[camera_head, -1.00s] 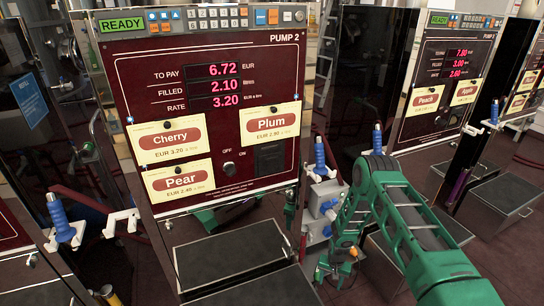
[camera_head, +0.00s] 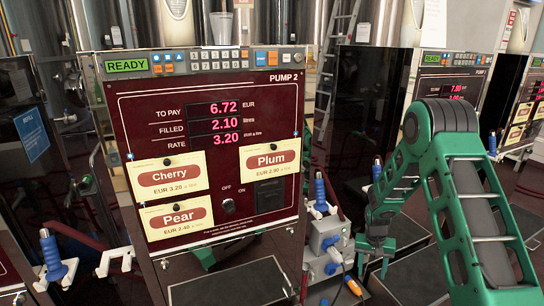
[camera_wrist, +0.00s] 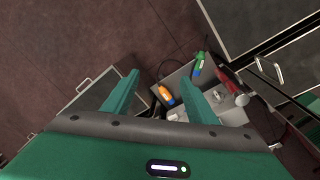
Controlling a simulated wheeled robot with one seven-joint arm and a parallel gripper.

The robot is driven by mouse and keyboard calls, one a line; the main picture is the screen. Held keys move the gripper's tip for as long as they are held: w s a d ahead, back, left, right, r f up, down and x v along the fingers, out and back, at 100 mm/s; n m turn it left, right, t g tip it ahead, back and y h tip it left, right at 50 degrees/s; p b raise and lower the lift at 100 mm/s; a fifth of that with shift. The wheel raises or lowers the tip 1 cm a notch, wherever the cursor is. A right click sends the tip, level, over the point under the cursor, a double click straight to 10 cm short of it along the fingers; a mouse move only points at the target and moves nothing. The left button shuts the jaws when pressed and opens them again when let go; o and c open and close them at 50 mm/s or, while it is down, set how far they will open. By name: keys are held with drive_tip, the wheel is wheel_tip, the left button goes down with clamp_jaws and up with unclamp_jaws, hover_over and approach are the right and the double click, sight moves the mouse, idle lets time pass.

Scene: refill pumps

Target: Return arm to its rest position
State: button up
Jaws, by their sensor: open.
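My gripper (camera_head: 374,262) hangs at the end of my green arm, in front of and to the right of Pump 2 (camera_head: 130,105). In the wrist view my gripper (camera_wrist: 158,78) has its two green fingers apart, with nothing held between them. Pump 2 shows READY, 6.72 to pay, 2.10 filled and rate 3.20.
A blue nozzle (camera_head: 320,190) stands beside Pump 2, another (camera_head: 50,252) at left. A second pump (camera_head: 455,72) stands behind my arm. Dark flat-topped boxes (camera_head: 230,283) front the pumps.

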drive_tip(key=s+d+r, duration=0.2)
drive_tip(key=s+r, duration=0.3)
drive_tip(key=r, duration=0.3)
drive_tip(key=s+d+r+m, duration=0.1)
drive_tip(key=s+d+r, duration=0.2)
drive_tip(key=s+r, duration=0.35)
drive_tip(key=s+d+r, duration=0.2)
drive_tip(key=s+r, duration=0.1)
drive_tip(key=r, duration=0.6)
drive_tip(key=s+r, duration=0.3)
drive_tip(key=s, duration=0.5)
drive_tip(key=s+a+r+y, duration=0.1)
drive_tip(key=s+r, duration=0.2)
drive_tip(key=s, duration=0.6)
drive_tip(key=s+a+r+m, duration=0.1)
drive_tip(key=s+r, duration=0.2)
drive_tip(key=s, duration=0.5)
drive_tip(key=shift+s+a+r, duration=0.25)
drive_tip(key=shift+r, duration=0.15)
drive_tip(key=shift+w+f, duration=0.25)
drive_tip(key=shift+w, duration=0.4)
